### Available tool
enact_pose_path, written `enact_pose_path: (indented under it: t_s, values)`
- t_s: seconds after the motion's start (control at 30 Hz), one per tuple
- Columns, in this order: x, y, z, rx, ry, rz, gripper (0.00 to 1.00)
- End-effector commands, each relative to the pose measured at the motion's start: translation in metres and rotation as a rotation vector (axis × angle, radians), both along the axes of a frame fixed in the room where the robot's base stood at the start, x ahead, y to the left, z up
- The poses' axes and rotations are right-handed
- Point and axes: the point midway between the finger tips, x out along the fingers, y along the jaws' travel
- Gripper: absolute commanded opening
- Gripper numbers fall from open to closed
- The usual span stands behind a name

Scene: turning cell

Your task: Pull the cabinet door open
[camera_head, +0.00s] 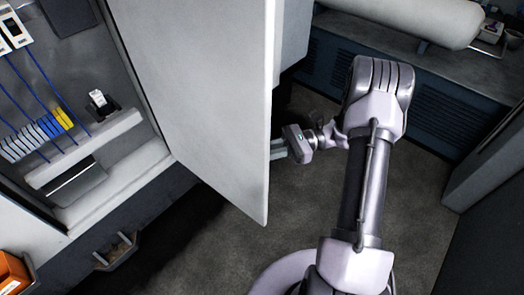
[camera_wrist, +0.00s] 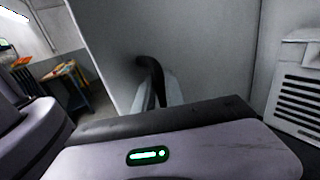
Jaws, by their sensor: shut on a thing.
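The cabinet door (camera_head: 205,80) is a large pale grey panel, swung well out from the cabinet (camera_head: 135,165), whose inside shows at the left of the head view. The door also fills the middle of the wrist view (camera_wrist: 205,50). My gripper (camera_head: 276,151) is at the door's outer face, near its free edge, with its fingertips partly hidden there in the head view. In the wrist view its fingers (camera_wrist: 158,92) are shut on a dark curved door handle (camera_wrist: 150,66). The handle is hidden in the head view.
Inside the cabinet are blue wires and a row of terminal blocks (camera_head: 42,137). An orange bin (camera_head: 12,272) stands at the lower left. A large machine with a pale cylinder (camera_head: 410,18) stands behind my arm. Dark floor (camera_head: 225,245) lies clear below the door.

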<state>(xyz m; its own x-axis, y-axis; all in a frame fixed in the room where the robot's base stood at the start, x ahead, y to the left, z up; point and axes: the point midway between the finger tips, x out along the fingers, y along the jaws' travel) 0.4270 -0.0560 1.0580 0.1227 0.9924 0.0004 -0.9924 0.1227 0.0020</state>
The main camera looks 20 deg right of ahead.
Motion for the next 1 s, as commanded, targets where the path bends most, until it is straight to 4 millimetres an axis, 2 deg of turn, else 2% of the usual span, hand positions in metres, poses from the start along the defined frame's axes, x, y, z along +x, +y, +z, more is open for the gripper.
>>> enact_pose_path:
  t_s: [0.53,0.57,0.63,1.0]
  values:
    - [0.0019,0.0005,0.0008,0.002,0.001,-0.004,0.00]
    - [0.0019,0.0005,0.0008,0.002,0.001,-0.004,0.20]
    - [0.0018,0.0005,0.0008,0.002,0.000,-0.004,0.34]
    - [0.0014,0.0007,0.0004,0.001,0.000,-0.003,0.36]
